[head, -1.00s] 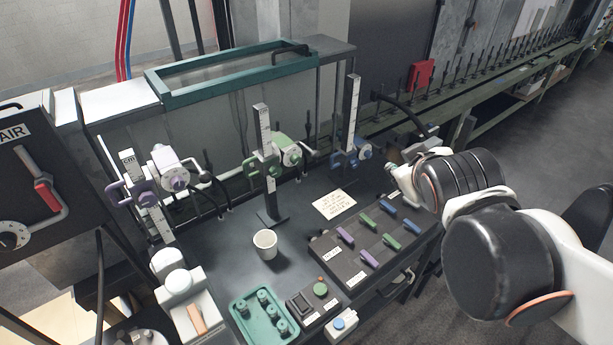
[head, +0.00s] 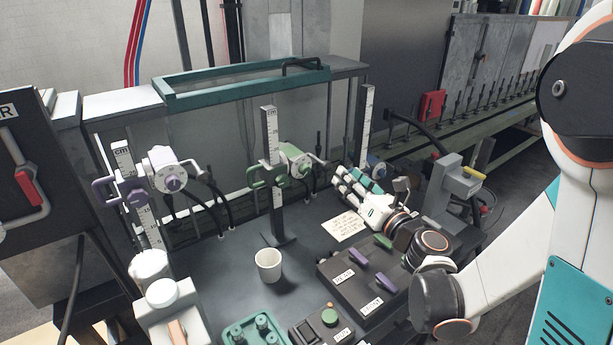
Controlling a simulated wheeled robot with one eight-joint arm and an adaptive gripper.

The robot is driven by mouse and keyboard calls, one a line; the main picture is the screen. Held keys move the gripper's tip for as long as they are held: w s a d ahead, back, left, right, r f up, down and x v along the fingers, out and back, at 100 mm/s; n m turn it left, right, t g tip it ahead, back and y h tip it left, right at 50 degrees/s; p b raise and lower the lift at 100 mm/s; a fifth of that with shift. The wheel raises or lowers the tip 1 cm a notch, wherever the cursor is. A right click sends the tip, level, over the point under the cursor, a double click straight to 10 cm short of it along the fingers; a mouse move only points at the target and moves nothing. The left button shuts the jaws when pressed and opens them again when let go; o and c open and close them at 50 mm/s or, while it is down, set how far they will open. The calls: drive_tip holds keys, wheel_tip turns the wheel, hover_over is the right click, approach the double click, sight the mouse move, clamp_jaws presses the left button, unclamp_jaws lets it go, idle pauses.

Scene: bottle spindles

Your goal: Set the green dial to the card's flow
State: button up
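The green dial (head: 301,166) sits on a green holder (head: 266,180) clamped to the middle upright scale (head: 270,135). The card (head: 344,226) lies flat on the dark bench behind the levered box; its writing is too small to read. My gripper (head: 343,176) is over the bench, right of the green dial and apart from it, with its fingers toward the back left. Its fingertips overlap in this view, so the opening is unclear. My gripper hides most of the blue dial on the right scale.
A white cup (head: 268,265) stands in front of the middle scale. A purple dial (head: 173,184) is at left. A black box with purple (head: 358,257) and green levers is at front right, partly behind my arm. A teal tray (head: 254,331) is at the front.

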sight(307, 172)
wheel_tip(307, 172, down, 5)
drive_tip(key=a+n+g+y, duration=0.1)
drive_tip(key=a+n, duration=0.1)
drive_tip(key=n, duration=0.1)
drive_tip(key=x, duration=0.4)
drive_tip(key=b+x, duration=0.1)
drive_tip(key=x, duration=0.3)
drive_tip(key=b+x, duration=0.1)
drive_tip(key=x, duration=0.4)
drive_tip(key=shift+s+a, duration=0.15)
drive_tip(key=shift+a, duration=0.15)
drive_tip(key=c, duration=0.8)
